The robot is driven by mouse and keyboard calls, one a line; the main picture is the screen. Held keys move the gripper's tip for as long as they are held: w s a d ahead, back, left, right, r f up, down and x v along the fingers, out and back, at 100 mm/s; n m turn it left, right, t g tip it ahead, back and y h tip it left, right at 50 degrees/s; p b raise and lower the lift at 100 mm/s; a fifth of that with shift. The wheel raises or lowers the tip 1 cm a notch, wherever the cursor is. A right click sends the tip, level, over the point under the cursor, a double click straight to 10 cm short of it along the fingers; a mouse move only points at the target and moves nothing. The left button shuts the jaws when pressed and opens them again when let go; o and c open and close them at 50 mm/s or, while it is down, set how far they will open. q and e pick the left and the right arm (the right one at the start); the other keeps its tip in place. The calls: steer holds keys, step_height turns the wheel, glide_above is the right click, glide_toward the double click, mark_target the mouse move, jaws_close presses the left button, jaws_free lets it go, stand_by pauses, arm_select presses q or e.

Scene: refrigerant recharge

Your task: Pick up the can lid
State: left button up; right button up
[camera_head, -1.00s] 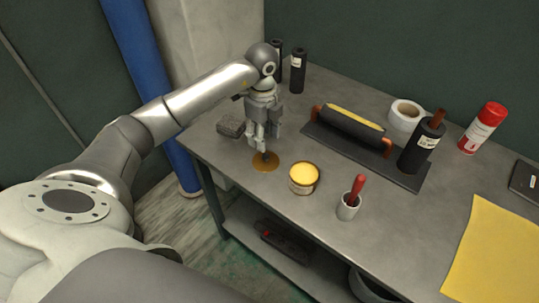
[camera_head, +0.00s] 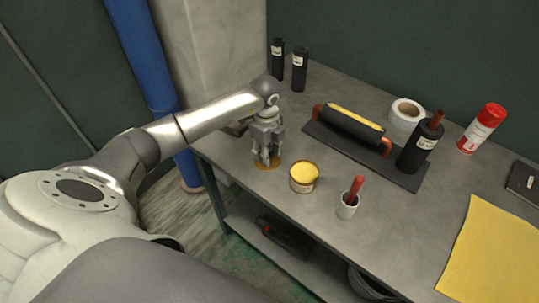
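The can lid (camera_head: 279,163) is a flat, round, golden-brown disc near the left part of the workbench. My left gripper (camera_head: 267,162) points down right over it, with its fingertips at the lid's middle. The fingers cover the dark knob at the centre, and I cannot tell whether they are closed on it. The lid looks flat on the bench. The open can (camera_head: 303,178) with yellow contents stands just right of the lid. My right gripper is not in view.
A white cup with a red-handled tool (camera_head: 347,205) stands right of the can. Behind are a dark tray (camera_head: 322,139) with a black roll-like object, a black bottle (camera_head: 419,146) and a white tape roll (camera_head: 406,114). A yellow sheet (camera_head: 492,252) lies at the right.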

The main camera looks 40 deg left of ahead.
arm_select(q)
jaws_close()
